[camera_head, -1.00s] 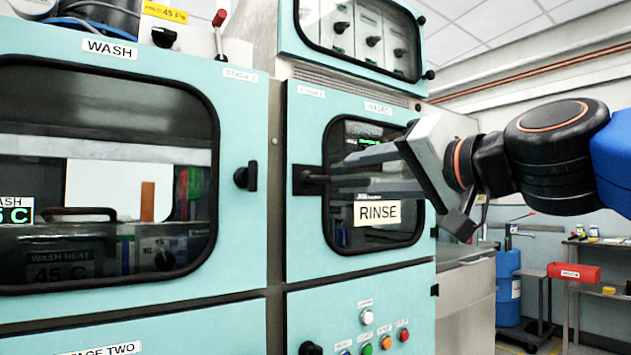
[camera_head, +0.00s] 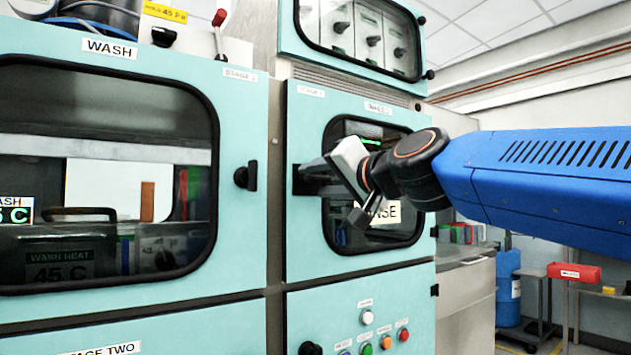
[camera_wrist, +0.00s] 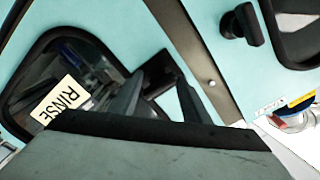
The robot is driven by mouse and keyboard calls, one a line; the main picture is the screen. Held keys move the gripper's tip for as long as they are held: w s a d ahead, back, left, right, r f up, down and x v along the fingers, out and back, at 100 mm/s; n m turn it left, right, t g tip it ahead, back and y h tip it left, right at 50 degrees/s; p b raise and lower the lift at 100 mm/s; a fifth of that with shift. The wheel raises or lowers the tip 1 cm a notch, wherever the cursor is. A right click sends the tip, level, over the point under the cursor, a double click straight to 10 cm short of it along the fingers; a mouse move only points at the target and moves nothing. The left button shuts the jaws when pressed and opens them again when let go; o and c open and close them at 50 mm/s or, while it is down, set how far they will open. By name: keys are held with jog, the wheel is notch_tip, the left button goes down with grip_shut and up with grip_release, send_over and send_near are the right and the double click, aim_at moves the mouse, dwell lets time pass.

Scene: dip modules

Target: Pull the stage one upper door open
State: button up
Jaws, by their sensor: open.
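The stage one upper door (camera_head: 303,255) is the teal door with a dark window and a RINSE label; it looks shut. Its black handle (camera_head: 298,182) is at the door's left edge, partly hidden by my gripper. My gripper (camera_head: 312,170) is open, with its fingers at the handle; I cannot tell whether they touch it. In the wrist view the fingers (camera_wrist: 143,98) reach toward the dark handle (camera_wrist: 160,70), and the RINSE label (camera_wrist: 60,100) shows tilted to the left.
The WASH door (camera_head: 240,220) stands left with its own black latch (camera_head: 246,177). A windowed upper cabinet (camera_head: 365,38) is above. Push buttons (camera_head: 375,335) sit below the door. A blue drum (camera_head: 509,290) and a red bin (camera_head: 573,272) are at the right.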

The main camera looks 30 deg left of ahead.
jog(key=shift+x, duration=0.8)
